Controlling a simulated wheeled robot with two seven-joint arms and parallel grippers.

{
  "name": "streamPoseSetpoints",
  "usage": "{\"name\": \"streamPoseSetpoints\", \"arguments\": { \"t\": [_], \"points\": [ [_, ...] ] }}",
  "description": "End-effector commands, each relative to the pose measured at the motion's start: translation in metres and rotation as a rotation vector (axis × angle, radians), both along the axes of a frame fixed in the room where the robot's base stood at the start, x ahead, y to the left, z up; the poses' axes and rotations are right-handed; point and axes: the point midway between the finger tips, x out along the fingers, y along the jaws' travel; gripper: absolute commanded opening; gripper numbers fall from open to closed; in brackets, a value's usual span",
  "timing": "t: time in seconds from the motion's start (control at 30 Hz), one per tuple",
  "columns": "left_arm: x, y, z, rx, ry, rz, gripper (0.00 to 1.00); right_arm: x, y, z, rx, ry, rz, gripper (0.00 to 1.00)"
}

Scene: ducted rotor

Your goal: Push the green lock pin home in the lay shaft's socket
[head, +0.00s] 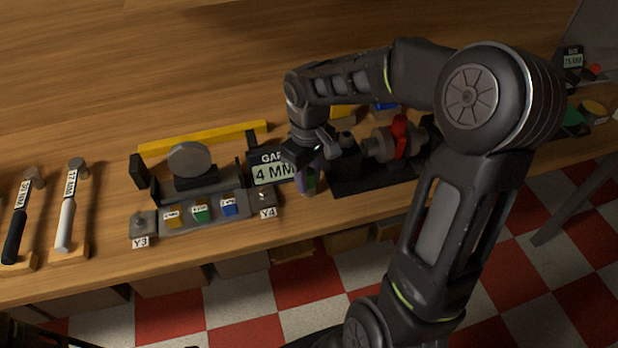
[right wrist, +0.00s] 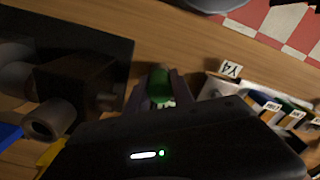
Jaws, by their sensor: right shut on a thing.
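My right gripper (head: 307,180) points down in the head view, just left of the dark base that carries the lay shaft (head: 380,146). Its fingers are shut on the green lock pin (right wrist: 158,86), which shows between the fingertips in the right wrist view; only a sliver of green shows in the head view. The pin is apart from the shaft, over or near the wood in front of the base. In the right wrist view the shaft's grey round parts (right wrist: 48,118) are at the left. I cannot make out the pin's socket. My left gripper is not in view.
A gauge reading 4 MM (head: 273,172) stands just left of my right gripper. A tray with coloured blocks (head: 205,212) lies between the Y3 (head: 140,243) and Y4 (head: 268,212) labels.

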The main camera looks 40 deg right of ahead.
Motion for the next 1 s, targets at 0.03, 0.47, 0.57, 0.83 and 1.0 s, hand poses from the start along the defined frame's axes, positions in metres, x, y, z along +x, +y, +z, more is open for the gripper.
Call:
{"name": "streamPoseSetpoints", "arguments": {
  "t": [0.03, 0.47, 0.57, 0.83, 1.0],
  "points": [
    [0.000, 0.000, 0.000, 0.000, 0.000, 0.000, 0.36, 0.000, 0.000, 0.000, 0.000, 0.000, 0.000, 0.00],
    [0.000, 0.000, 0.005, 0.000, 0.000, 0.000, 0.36, 0.000, 0.000, 0.007, -0.001, -0.001, 0.000, 0.00],
    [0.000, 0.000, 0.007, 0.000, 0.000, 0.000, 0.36, 0.001, 0.000, 0.009, -0.001, -0.002, 0.000, 0.00],
    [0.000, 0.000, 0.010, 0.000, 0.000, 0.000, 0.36, 0.000, 0.000, 0.013, 0.000, -0.001, 0.000, 0.00],
    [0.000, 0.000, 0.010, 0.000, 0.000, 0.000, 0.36, 0.000, 0.000, 0.012, 0.000, -0.001, 0.000, 0.00]
  ]
}}
